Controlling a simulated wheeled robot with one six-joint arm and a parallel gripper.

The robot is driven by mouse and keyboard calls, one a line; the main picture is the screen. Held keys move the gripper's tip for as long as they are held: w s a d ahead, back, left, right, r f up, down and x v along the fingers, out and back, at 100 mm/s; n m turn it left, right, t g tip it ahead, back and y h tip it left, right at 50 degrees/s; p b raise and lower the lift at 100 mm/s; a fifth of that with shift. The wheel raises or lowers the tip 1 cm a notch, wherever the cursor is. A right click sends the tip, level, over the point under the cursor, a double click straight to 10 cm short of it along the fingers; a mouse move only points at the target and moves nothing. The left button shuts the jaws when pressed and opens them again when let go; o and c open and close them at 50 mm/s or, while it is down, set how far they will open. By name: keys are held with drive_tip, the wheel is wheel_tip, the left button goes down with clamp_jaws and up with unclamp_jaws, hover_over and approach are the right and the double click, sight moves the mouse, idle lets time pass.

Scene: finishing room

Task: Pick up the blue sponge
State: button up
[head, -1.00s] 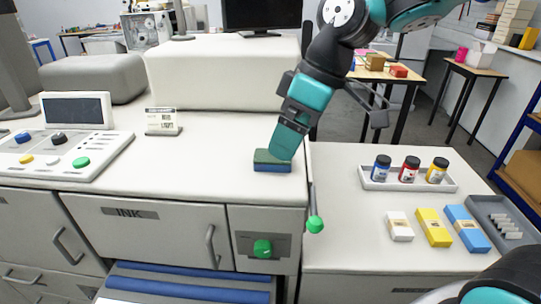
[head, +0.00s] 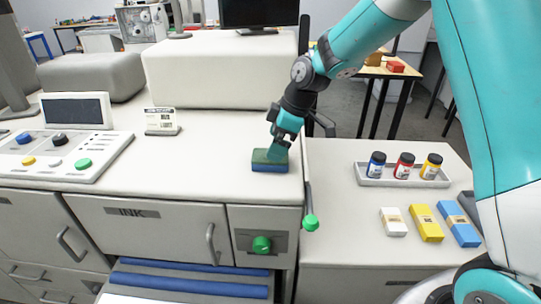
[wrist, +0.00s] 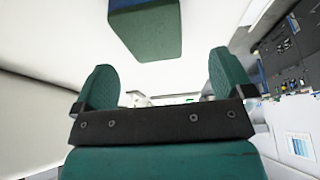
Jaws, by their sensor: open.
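The blue sponge (head: 269,168) lies on the white machine top near its front right corner; its lower part is blue and its upper layer is green. My gripper (head: 277,152) is at the sponge's top in the head view, covering a little of it; I cannot tell there whether they touch. In the wrist view my gripper (wrist: 163,75) has its two teal fingers wide apart with nothing between them. The sponge (wrist: 146,32) shows beyond the fingertips at the top, cut off by the frame edge.
A label stand (head: 161,121) and a control panel (head: 62,153) are on the left of the machine top, with a raised white block (head: 225,70) behind. On the right counter are a tray of ink jars (head: 403,181) and white, yellow and blue packets (head: 458,224).

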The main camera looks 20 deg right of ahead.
drive_tip(key=shift+w+p+x, duration=0.2)
drive_tip(key=shift+p+x, duration=0.55)
drive_tip(key=shift+x, duration=0.65)
drive_tip(key=shift+w+p+x, duration=0.15)
drive_tip(key=shift+p+x, duration=0.55)
drive_tip(key=shift+x, duration=0.7)
drive_tip(key=shift+d, duration=0.1)
drive_tip(key=c, duration=1.1)
drive_tip(key=shift+r, duration=0.1)
wheel_tip(320, 180, up, 20)
drive_tip(key=b, duration=0.4)
